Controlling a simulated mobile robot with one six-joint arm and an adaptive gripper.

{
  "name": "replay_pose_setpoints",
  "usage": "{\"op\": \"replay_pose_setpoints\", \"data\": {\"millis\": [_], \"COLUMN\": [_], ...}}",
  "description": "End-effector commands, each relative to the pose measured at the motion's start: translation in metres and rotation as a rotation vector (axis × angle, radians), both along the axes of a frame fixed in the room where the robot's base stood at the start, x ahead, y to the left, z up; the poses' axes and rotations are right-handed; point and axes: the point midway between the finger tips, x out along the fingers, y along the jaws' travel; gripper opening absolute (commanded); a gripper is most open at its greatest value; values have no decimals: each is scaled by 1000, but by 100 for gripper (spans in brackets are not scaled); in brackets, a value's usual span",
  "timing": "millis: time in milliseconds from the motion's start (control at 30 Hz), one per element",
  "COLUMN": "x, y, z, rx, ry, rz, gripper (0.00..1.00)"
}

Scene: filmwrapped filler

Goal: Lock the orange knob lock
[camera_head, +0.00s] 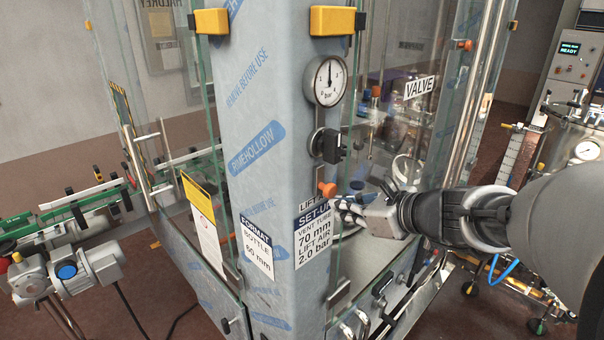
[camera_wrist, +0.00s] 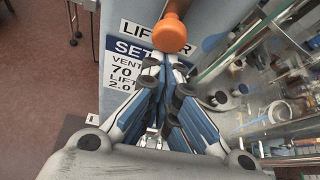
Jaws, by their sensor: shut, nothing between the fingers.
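The orange knob lock (camera_head: 326,188) sticks out from the film-wrapped corner post, just above the set-up label. In the wrist view the orange knob (camera_wrist: 170,33) is at the top centre, with its round end towards the camera. My gripper (camera_head: 338,203) comes in from the right, with its tips just below and to the right of the knob in the head view. In the wrist view my gripper (camera_wrist: 163,62) is shut and empty, its tips close under the knob. I cannot tell whether they touch it.
A pressure gauge (camera_head: 328,81) and a black regulator knob (camera_head: 327,145) sit above on the same post (camera_head: 262,170). Clear guard panels (camera_head: 440,130) stand to the right. A set-up label (camera_head: 314,234) is below the knob. A conveyor (camera_head: 60,215) runs at the left.

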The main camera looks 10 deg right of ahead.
Motion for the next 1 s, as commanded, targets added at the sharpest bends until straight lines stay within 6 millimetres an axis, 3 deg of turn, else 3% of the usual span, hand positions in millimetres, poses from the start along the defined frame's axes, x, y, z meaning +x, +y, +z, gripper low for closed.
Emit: {"op": "replay_pose_setpoints", "data": {"millis": [233, 333, 600, 1000], "x": [10, -13, -54, -68], "y": [-9, -23, -47, -54], "z": [-46, -21, 3, 10], "rx": [0, -4, -3, -1], "ry": [5, -1, 3, 5], "rz": [2, -3, -2, 4], "gripper": [0, 0, 0, 0]}}
